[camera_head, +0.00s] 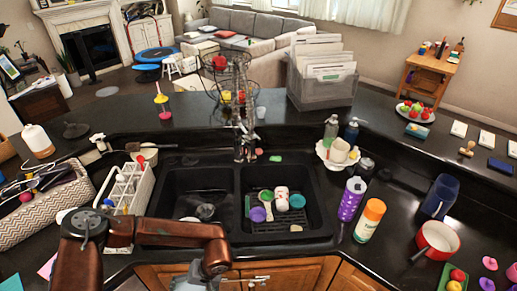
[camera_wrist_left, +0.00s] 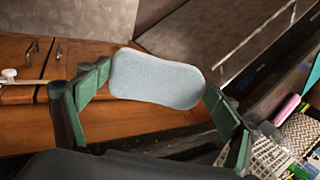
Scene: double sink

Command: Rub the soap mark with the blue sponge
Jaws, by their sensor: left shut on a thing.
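My left gripper (camera_wrist_left: 157,88), with green finger pads, is shut on the blue sponge (camera_wrist_left: 155,78), a pale blue rounded block spanning the gap between its fingers in the left wrist view. Wooden cabinet fronts show behind it. In the head view my left arm reaches across the front of the sink, and its gripper end is cut off by the bottom edge; the sponge is hidden there. I cannot pick out the soap mark with certainty; a small pale patch shows in the left basin (camera_head: 190,219). My right gripper is not in view.
The right basin (camera_head: 318,212) holds cups and other small items on a rack. A white caddy (camera_head: 128,190) stands left of the sink. A purple can (camera_head: 351,199) and an orange-capped bottle (camera_head: 369,220) stand to the right. The faucet (camera_head: 243,130) rises behind the basins.

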